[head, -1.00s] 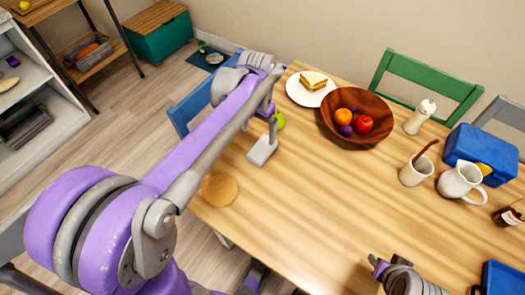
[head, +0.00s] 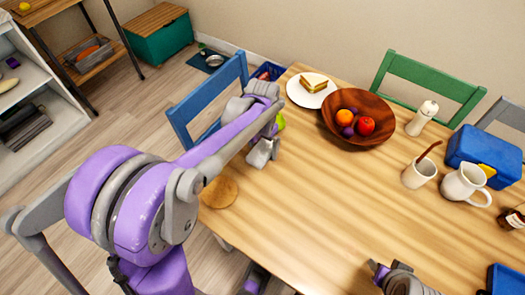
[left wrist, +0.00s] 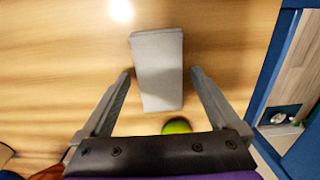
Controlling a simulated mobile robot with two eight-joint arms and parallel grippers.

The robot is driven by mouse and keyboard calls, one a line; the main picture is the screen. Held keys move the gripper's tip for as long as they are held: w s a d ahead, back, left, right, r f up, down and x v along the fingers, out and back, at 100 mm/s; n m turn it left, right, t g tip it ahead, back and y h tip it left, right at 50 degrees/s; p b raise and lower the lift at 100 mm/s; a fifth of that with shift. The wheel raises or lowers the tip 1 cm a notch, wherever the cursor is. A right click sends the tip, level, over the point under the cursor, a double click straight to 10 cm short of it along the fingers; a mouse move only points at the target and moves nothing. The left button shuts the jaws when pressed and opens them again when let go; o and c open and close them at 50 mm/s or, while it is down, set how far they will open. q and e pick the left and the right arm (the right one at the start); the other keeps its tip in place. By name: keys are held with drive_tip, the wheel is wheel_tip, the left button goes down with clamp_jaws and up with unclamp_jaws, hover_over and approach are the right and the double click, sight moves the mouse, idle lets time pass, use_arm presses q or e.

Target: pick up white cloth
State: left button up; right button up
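The white cloth (left wrist: 158,68), a pale folded block, lies on the wooden table near its left edge. In the head view the cloth (head: 259,155) is partly covered by my left gripper (head: 267,144). In the left wrist view my left gripper (left wrist: 163,92) is open, with one finger on each side of the cloth's near part and a gap on both sides. The fingers do not appear to touch it.
A green fruit (left wrist: 177,126) is close beside the cloth. A round wooden coaster (head: 219,191) lies nearer me. A plate with a sandwich (head: 312,94) and a fruit bowl (head: 379,140) stand behind. A blue chair (head: 184,112) is at the table's left edge. The table's middle is clear.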

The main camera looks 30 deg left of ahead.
sight(263, 149)
use_arm(q)
drive_tip(key=c, duration=1.3)
use_arm(e)
drive_tip(key=shift+r+p, duration=0.8)
drive_tip(key=shift+r, duration=0.05)
use_arm(q)
wheel_tip(263, 149, up, 10)
drive_tip(key=shift+r, duration=0.1)
drive_tip(key=shift+c, duration=0.2)
drive_tip(key=o, duration=0.8)
drive_tip(key=c, duration=0.5)
